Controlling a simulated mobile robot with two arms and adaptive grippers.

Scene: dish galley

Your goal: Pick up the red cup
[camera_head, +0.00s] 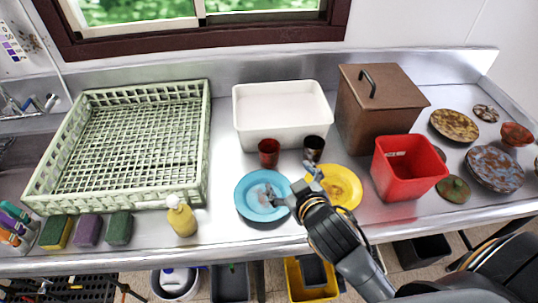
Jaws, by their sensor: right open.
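The red cup (268,153) is small and dark red. It stands upright on the steel counter, in front of the white tub and left of a dark cup (314,148). My right gripper (291,181) comes in from the lower right. It is open and empty above the gap between the blue plate and the yellow plate. The red cup is beyond its fingers, a little to the left, and apart from them. My left gripper does not show.
A blue plate (252,207) and a yellow plate (347,192) lie in front of the cups. The white tub (284,132) stands behind them. A red bin (408,170) and brown box (371,115) stand right; a green rack (201,150) and yellow bottle (181,217) are left.

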